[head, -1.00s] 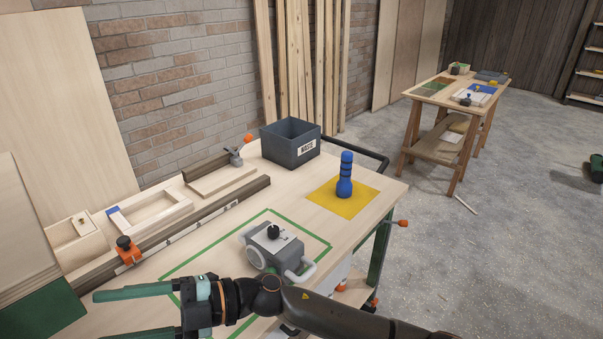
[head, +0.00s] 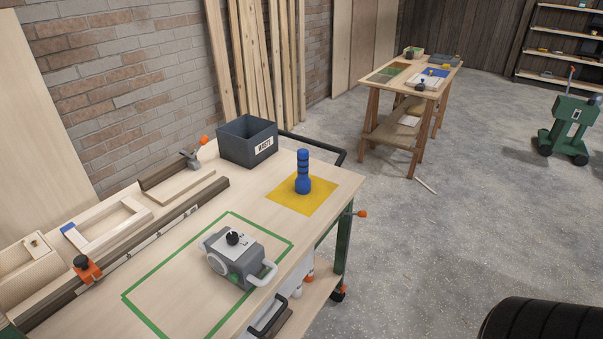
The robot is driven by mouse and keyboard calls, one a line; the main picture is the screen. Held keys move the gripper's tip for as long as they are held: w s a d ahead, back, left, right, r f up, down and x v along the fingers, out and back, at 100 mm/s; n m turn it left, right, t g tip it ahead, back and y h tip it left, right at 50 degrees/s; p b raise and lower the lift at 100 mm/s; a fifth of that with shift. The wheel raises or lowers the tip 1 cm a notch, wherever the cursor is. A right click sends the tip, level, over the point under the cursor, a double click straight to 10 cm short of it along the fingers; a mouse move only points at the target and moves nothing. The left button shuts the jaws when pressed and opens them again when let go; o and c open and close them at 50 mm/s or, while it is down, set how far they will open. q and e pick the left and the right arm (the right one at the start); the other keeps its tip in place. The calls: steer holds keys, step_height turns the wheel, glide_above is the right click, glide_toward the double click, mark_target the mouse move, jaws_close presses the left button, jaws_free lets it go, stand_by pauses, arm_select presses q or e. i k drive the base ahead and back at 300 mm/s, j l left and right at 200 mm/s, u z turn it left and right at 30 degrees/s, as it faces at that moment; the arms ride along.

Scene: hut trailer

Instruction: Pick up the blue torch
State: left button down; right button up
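The blue torch (head: 303,172) stands upright on a yellow square (head: 322,194) near the far right corner of the workbench (head: 190,264). It has dark bands around its upper part. Nothing touches it and no part of it is hidden. Neither of my grippers shows in the head view now.
A grey waste bin (head: 248,141) stands behind the torch to the left. A grey device (head: 238,256) with handles sits inside a green outline nearer the front. Clamps and wooden frames line the left side. A black tyre-like shape (head: 545,320) is at the lower right.

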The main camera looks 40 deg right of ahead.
mark_target(303, 183)
steer(key=l+u, duration=0.2)
steer(key=l, duration=0.4)
steer(key=l+u, duration=0.2)
steer(key=l, duration=0.4)
steer(key=k+l+u, duration=0.2)
steer(key=l, duration=0.35)
steer(key=i+l, duration=0.05)
steer(key=i, duration=0.05)
